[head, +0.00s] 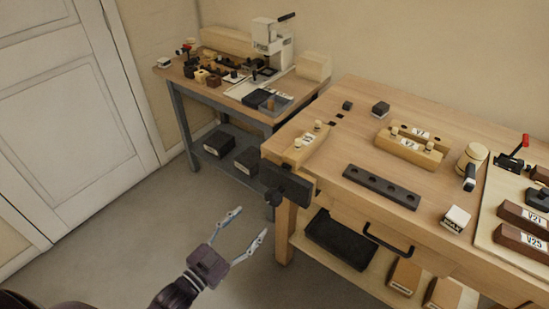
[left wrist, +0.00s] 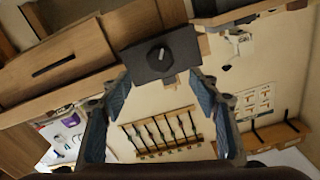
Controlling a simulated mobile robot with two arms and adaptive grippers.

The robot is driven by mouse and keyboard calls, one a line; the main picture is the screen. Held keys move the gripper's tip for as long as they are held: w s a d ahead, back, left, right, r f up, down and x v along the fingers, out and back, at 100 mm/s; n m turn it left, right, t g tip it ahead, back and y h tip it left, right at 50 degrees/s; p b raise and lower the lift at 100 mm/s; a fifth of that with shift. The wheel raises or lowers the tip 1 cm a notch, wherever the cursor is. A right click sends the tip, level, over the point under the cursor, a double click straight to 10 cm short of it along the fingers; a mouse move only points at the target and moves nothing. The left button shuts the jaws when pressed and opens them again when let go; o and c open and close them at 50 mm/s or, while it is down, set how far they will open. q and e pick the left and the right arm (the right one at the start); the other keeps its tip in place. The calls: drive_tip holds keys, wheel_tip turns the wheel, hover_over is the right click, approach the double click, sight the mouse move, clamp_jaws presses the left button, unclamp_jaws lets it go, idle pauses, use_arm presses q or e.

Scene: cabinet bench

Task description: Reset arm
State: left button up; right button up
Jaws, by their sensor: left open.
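My left gripper (head: 241,234) is open and empty in the head view. It hangs over bare floor, in front and to the left of the workbench (head: 335,140), apart from it. Its two fingers also frame the left wrist view (left wrist: 165,100), spread wide with nothing between them close by. My left arm comes in from the lower left edge. My right gripper does not show in either view.
The workbench carries a dark vise (head: 286,183), a dark holed block (head: 381,187), a mallet (head: 470,165) and labelled wooden blocks (head: 409,149). A side table (head: 218,92) with a machine (head: 270,45) stands behind. A white door (head: 70,110) is at left. The floor between is clear.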

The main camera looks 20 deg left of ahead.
use_arm(q)
drive_tip(key=s+a+f+n+g+y, duration=0.15)
drive_tip(key=s+f, duration=0.25)
drive_tip(key=f, duration=0.6)
drive_tip(key=s+a+f+n+g+y, duration=0.1)
drive_tip(key=s+a+f+g+y, duration=0.2)
drive_tip(key=f, duration=0.7)
drive_tip(key=s+f+n+g+y, duration=0.1)
drive_tip(key=s+f+g, duration=0.3)
drive_tip(key=f, duration=0.6)
drive_tip(key=s+f+g, duration=0.2)
drive_tip(key=s+f, duration=0.3)
drive_tip(key=s, duration=0.4)
drive_tip(key=s+d+f+n+g, duration=0.1)
drive_tip(key=s+f+g, duration=0.2)
drive_tip(key=s, duration=0.7)
drive_tip(key=s+d+f+g, duration=0.1)
drive_tip(key=s+f+g, duration=0.1)
drive_tip(key=s+f, duration=0.6)
drive_tip(key=shift+s+y, duration=0.35)
drive_tip(key=shift+s, duration=0.5)
